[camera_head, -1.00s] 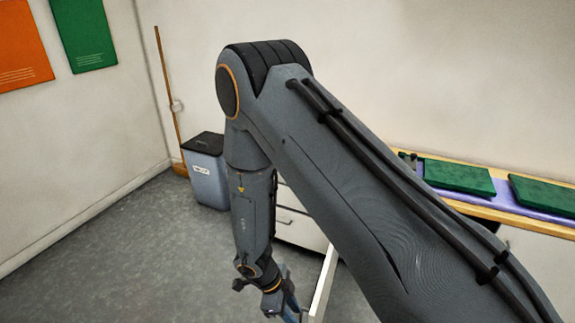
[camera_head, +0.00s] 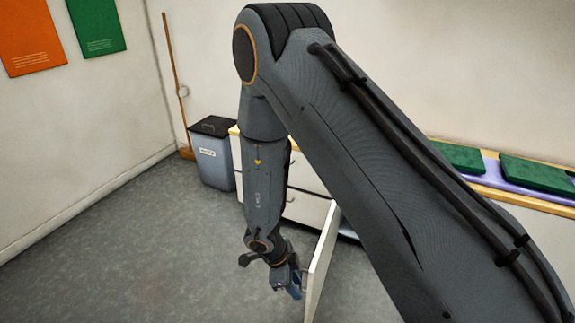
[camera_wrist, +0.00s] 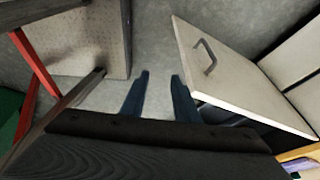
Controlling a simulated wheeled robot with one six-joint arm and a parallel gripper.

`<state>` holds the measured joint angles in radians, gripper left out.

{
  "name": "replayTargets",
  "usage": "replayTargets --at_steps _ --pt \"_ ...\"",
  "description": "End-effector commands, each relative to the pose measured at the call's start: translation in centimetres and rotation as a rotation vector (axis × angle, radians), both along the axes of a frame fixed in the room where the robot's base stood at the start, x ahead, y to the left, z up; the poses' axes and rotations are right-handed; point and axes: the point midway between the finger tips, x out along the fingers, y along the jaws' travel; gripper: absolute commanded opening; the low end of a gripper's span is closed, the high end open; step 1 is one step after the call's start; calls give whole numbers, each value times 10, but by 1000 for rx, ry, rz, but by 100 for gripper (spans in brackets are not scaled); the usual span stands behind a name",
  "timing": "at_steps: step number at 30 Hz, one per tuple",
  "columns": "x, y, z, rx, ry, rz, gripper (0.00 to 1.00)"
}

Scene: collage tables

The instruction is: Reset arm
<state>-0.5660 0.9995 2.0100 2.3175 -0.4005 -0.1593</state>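My gripper (camera_head: 293,283) hangs low at the end of my arm in the head view, close beside an open white cabinet door (camera_head: 320,262). In the wrist view its two blue fingers stand apart with nothing between them, so my gripper (camera_wrist: 159,88) is open and empty. The door (camera_wrist: 240,75), with a dark handle (camera_wrist: 208,57), is to the right of the fingers, apart from them in that view. My arm hides part of the cabinet in the head view.
A grey-blue bin (camera_head: 213,155) stands near the corner, by a wooden pole (camera_head: 172,75). White drawers (camera_head: 305,178) stand behind my arm. Green pads (camera_head: 537,172) lie on the counter at right. A red bar (camera_wrist: 36,65) shows at left in the wrist view. Grey floor is clear at left.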

Motion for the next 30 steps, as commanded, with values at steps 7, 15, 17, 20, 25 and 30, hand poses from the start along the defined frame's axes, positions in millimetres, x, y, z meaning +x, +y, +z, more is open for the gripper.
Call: replayTargets --at_steps 7,15,17,20,25,30 --pt "39 1 25 81 -66 146 28" --pt "85 2 79 215 -158 436 28" --pt "91 1 96 249 -175 531 28" --pt "92 -4 123 297 -187 688 28" --pt "73 -22 161 344 -165 955 28" --pt "32 -57 187 346 -79 1204 28"
